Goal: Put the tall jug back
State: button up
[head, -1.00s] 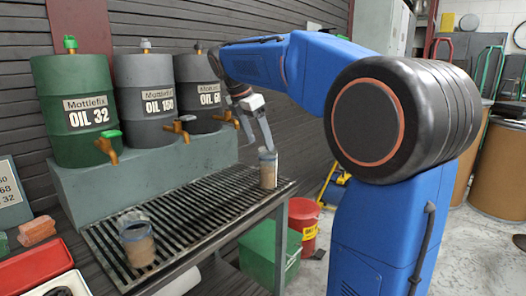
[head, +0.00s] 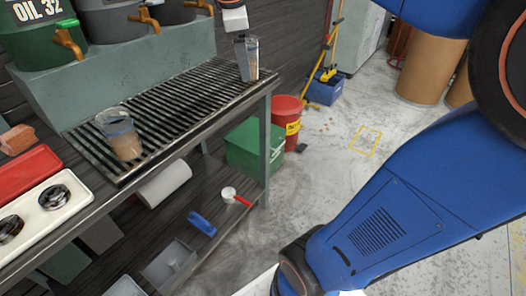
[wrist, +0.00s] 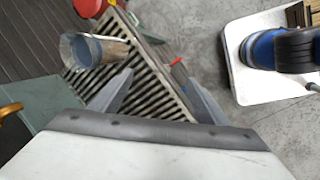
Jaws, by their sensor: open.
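The tall jug (head: 252,58), clear with brown liquid low in it, stands upright at the right end of the slatted drain grate (head: 190,95). My gripper (head: 241,62) points down right beside it, one finger overlapping the jug's left side in the head view. In the wrist view, a clear jug (wrist: 95,50), apparently the same one, lies left of the spread fingers (wrist: 160,75), outside the gap between them. My gripper is open and empty. Whether a finger touches the jug I cannot tell. A second, wider jug (head: 121,135) with brown liquid stands at the grate's left end.
Oil drums with brass taps (head: 68,42) stand on a grey plinth (head: 130,75) behind the grate. A red tray (head: 25,172) and a white tray (head: 45,210) lie at front left. A green crate (head: 252,148) and a red bucket (head: 288,118) stand on the floor.

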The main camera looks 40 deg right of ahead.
jog(key=s+a+f+m+t+y, duration=0.1)
jog(key=s+a+f+m, duration=0.2)
jog(key=s+f+m, duration=0.3)
jog(key=s+a+f+m+t+y, duration=0.1)
jog(key=s+a+f+m, duration=0.2)
jog(key=s+f, duration=0.9)
jog(key=f+m, duration=0.1)
jog(key=m, duration=0.2)
jog(key=shift+a+f+t+y, duration=0.2)
jog(key=shift+t+y, duration=0.1)
jog(key=shift+y, duration=0.1)
jog(key=shift+r, duration=0.1)
